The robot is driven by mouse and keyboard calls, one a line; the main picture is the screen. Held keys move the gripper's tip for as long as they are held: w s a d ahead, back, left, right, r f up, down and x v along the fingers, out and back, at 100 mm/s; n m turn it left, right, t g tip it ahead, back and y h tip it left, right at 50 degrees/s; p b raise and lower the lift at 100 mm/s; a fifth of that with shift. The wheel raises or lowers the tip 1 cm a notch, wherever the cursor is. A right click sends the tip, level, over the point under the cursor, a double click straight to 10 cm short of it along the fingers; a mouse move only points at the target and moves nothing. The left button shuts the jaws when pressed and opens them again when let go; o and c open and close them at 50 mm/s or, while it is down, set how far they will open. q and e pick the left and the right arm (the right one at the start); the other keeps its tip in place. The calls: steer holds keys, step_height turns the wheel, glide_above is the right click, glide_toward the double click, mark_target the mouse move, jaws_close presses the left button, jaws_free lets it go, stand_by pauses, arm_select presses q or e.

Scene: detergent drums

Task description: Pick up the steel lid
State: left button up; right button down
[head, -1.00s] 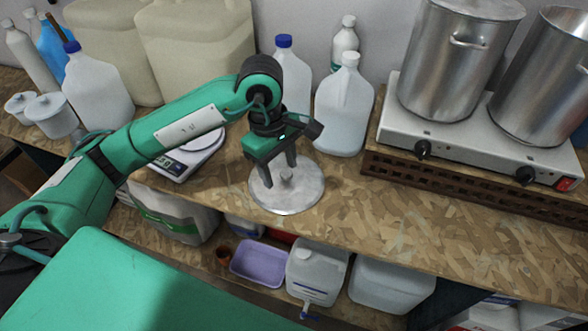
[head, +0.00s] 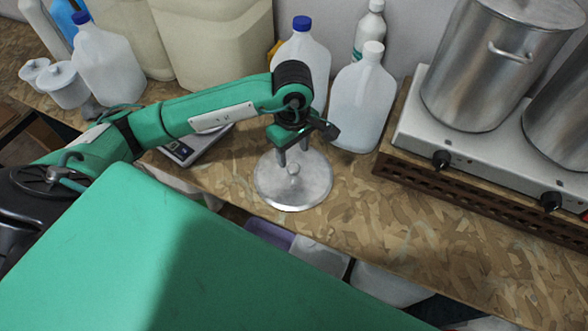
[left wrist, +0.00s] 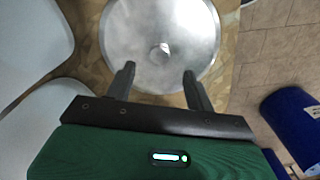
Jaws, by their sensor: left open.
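The steel lid (head: 290,192) lies flat on the wooden worktop, a round grey disc with a small knob (head: 293,169) at its middle. In the left wrist view the lid (left wrist: 135,45) fills the top middle, with its knob (left wrist: 160,52) a little beyond the fingertips. My left gripper (head: 293,148) is open and empty above the far part of the lid. Its two fingers show apart in the left wrist view (left wrist: 158,72), with the knob between their lines but not between the tips. My right gripper is not in view.
White jugs (head: 361,105) stand close behind the lid. A scale (head: 195,148) lies to its left under my arm. A stove (head: 465,150) with steel pots (head: 475,85) stands to the right. The worktop's front right is clear.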

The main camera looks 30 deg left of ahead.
mark_target(293, 167)
arm_select(q)
steer(key=shift+s+f, duration=0.1)
steer(key=shift+f, duration=0.15)
steer(key=shift+f+p, duration=0.3)
steer(key=shift+p, duration=0.15)
step_height(293, 167, down, 4)
steer(key=shift+f+p, duration=0.1)
steer(key=shift+p, duration=1.1)
steer(key=shift+f, duration=0.25)
steer(key=shift+c, duration=0.2)
steer(key=c, duration=1.1)
jaws_close()
steer(key=shift+r, duration=0.15)
